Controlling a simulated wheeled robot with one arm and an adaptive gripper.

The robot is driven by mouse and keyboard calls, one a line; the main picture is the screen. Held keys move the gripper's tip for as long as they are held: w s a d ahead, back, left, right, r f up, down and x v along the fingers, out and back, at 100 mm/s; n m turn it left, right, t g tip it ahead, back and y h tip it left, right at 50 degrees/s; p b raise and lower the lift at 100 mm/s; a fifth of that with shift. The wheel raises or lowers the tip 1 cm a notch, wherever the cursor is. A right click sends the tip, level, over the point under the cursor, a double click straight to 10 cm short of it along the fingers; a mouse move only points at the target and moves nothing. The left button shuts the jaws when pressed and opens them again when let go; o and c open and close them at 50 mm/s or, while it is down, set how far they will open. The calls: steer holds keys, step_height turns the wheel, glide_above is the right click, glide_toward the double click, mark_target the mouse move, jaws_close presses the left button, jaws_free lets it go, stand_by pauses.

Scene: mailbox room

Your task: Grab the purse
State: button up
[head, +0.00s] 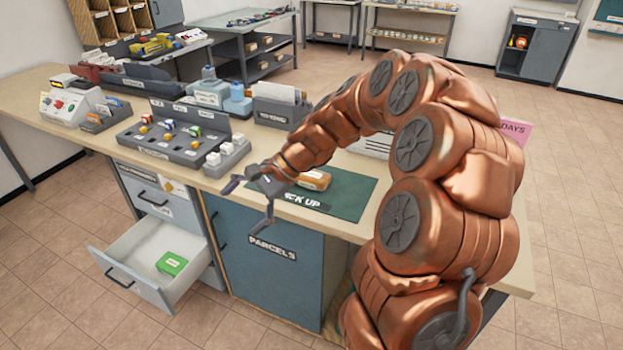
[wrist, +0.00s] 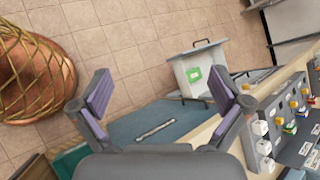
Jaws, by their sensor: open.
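A small orange-brown item with a pale label (head: 314,180), which looks like the purse, lies on the dark green mat (head: 350,195) marked "PICK UP" on the counter. It is partly hidden behind my gripper and wrist in the head view. I cannot make it out in the wrist view. My gripper (head: 248,208) is open and empty, apart from the item, at the counter's front edge to its left. In the wrist view my gripper's two purple-padded fingers (wrist: 158,76) are spread wide, with the blue parcels cabinet front and floor beyond them.
An open drawer (head: 135,258) juts out at the lower left, holding a green box (head: 172,263); the drawer also shows in the wrist view (wrist: 213,65). A grey rack of stamps (head: 172,135) and small white blocks stand left of the mat. The blue parcels cabinet (head: 262,270) is below.

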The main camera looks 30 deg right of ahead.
steer(key=w+d+f+m+t, duration=0.35)
steer(key=w+d+m, duration=0.45)
steer(key=d, duration=0.5)
steer(key=m+t+h, duration=0.2)
steer(key=m+t, duration=0.3)
steer(key=m, duration=0.3)
glide_toward(313, 175)
steer(key=x, duration=0.2)
steer(key=shift+w+a+f+p, duration=0.15)
steer(key=shift+w+a+p, duration=0.1)
steer(key=shift+a+p, duration=0.1)
steer(key=shift+t, duration=0.25)
steer(key=shift+p+x, duration=1.25)
steer(key=shift+x, duration=2.6)
steer(key=shift+d+f, duration=0.15)
steer(key=shift+d, duration=0.05)
steer(key=c, duration=1.3)
